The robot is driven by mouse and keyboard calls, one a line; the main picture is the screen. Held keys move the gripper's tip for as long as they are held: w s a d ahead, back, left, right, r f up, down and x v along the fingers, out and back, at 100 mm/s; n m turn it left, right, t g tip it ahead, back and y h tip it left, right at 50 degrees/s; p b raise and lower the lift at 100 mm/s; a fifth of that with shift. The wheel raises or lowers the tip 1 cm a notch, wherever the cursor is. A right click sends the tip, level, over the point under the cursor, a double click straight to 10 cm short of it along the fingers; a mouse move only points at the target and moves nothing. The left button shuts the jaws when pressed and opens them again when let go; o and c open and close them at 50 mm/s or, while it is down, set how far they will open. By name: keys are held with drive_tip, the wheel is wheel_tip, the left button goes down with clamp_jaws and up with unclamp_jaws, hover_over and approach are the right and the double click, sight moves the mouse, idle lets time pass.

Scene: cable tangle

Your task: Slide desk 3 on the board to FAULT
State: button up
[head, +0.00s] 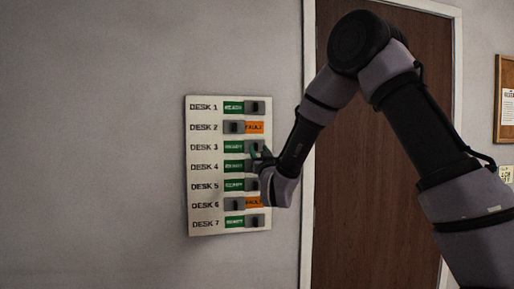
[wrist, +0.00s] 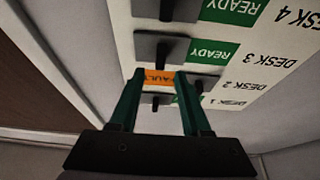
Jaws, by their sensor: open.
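The white board (head: 205,232) hangs on the wall with rows of sliders. In the desk 3 row, the green READY label (head: 234,147) shows and the grey slider (head: 257,145) sits at the right end. The wrist view shows the board upside down, with the desk 3 slider (wrist: 155,47) and its dark upright tab beside the READY label (wrist: 212,52). My gripper (head: 256,153) is in front of the right end of the desk 3 and 4 rows. In the wrist view my gripper (wrist: 160,74) is open, its fingertips near the desk 3 tab. Contact cannot be told.
Desk 2 (head: 254,127) and desk 6 (head: 254,202) show orange FAULT; the other rows show green READY. The neighbouring sliders, such as desk 4's (wrist: 165,10), sit close by. A brown door (head: 380,190) and its frame are right of the board. The wall to the left is bare.

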sight(256, 145)
drive_tip(key=shift+x, duration=1.8)
clamp_jaws()
